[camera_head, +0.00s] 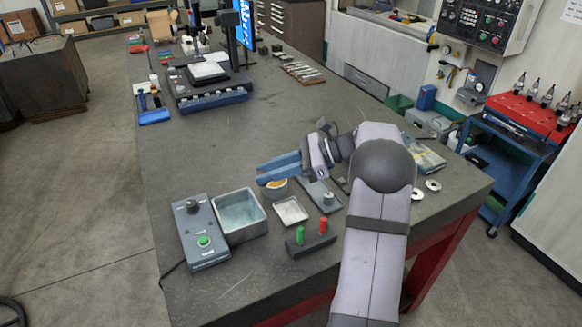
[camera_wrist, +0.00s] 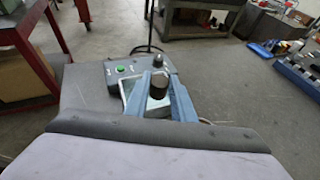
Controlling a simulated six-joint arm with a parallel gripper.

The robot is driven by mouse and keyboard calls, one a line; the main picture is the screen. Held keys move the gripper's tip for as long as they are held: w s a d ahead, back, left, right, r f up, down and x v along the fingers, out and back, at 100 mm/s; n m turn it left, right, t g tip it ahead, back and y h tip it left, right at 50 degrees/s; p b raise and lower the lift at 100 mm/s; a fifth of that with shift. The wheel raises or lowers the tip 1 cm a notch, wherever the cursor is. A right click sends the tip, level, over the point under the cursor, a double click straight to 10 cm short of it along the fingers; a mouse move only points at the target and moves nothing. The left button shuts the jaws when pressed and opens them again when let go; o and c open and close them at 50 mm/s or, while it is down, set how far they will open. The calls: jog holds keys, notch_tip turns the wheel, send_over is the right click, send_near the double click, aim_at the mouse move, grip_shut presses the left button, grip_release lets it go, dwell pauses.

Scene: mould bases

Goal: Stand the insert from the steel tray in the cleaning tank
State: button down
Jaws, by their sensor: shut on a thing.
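My gripper (camera_head: 266,173) reaches left above the bench, its blue fingers level. In the wrist view the fingers (camera_wrist: 159,76) are shut on a dark, short cylindrical insert (camera_wrist: 158,86). In the head view I cannot make out the insert clearly at the fingers. The cleaning tank (camera_head: 263,231), a grey open box with pale blue liquid, stands on the bench to the lower left of the fingers. Part of it shows behind the fingers in the wrist view (camera_wrist: 125,88). The steel tray (camera_head: 291,211), small and shallow, sits right of the tank and looks empty.
A control box (camera_head: 203,240) with a green button stands against the tank's left side. A block with green and red handles (camera_head: 310,243) lies in front of the tray. A small round orange-topped item (camera_head: 277,184) shows just below the fingers. The bench middle is clear.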

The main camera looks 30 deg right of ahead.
jog(key=a+p, duration=0.2)
jog(key=a, duration=0.7)
notch_tip(320, 180, down, 6)
jog(key=w+d+m+t+h, duration=0.1)
jog(key=d, duration=0.1)
jog(key=shift+r+m+t, duration=0.15)
jog(key=shift+m+t, duration=0.15)
